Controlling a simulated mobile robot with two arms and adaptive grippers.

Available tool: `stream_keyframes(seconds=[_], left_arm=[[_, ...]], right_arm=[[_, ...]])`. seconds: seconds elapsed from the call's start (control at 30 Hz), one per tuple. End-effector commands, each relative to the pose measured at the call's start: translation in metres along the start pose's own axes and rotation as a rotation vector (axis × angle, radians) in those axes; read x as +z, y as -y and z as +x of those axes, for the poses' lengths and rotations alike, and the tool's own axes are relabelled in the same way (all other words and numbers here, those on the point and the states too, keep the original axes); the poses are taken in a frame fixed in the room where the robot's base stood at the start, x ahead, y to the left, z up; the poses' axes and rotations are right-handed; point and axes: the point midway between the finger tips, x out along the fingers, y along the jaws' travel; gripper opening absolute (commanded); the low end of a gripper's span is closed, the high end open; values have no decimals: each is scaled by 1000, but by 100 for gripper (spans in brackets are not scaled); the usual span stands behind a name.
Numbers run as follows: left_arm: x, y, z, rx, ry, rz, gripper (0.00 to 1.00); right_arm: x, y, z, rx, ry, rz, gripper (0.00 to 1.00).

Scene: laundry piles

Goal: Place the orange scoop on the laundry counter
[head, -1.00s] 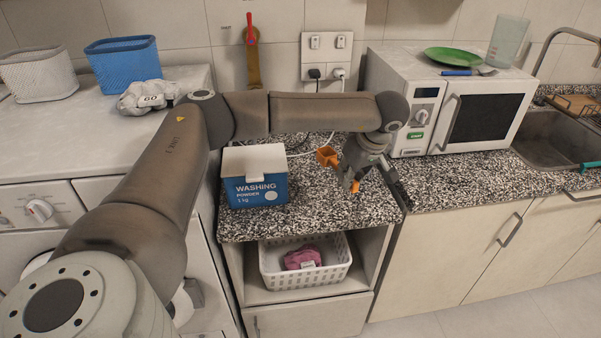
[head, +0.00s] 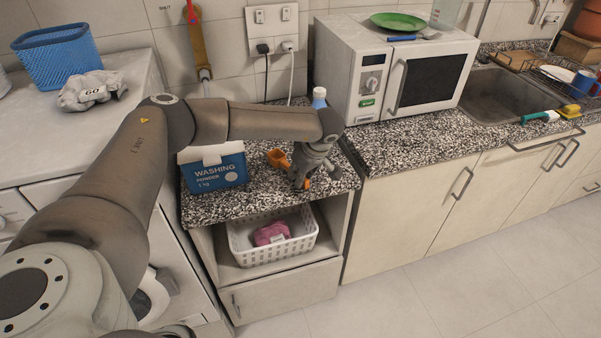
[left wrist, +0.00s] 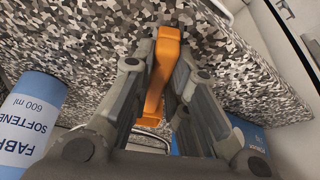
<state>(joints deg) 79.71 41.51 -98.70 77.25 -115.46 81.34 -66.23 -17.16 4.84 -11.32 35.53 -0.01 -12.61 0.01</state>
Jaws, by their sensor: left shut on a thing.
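The orange scoop (head: 279,157) is held over the speckled laundry counter (head: 225,211), to the right of the washing powder box (head: 215,172). My left gripper (head: 306,176) points down and is shut on the scoop's handle. In the left wrist view the scoop (left wrist: 161,72) lies between the two fingers, with the speckled counter (left wrist: 75,40) close behind it. I cannot tell whether the scoop touches the counter. My right gripper is not in view.
The microwave (head: 385,75) stands to the right. A white basket (head: 272,240) with pink cloth is on the shelf below. Free counter lies in front of the scoop.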

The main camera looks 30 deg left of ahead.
Motion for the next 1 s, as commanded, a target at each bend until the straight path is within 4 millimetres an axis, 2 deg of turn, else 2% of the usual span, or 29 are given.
stream_keyframes(seconds=[0.17,0.2,0.33,0.77,0.87,1.0], left_arm=[[1,0,3,-1,0,1,0],[1,0,2,-1,0,1,19],[1,0,2,-1,0,1,36],[0,0,-5,1,0,1,37],[0,-1,-19,4,0,1,37],[1,-1,-49,6,0,3,37]], right_arm=[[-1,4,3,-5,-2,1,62],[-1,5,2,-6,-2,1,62],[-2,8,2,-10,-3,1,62],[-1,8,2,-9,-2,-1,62],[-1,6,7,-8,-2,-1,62],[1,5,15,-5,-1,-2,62]])
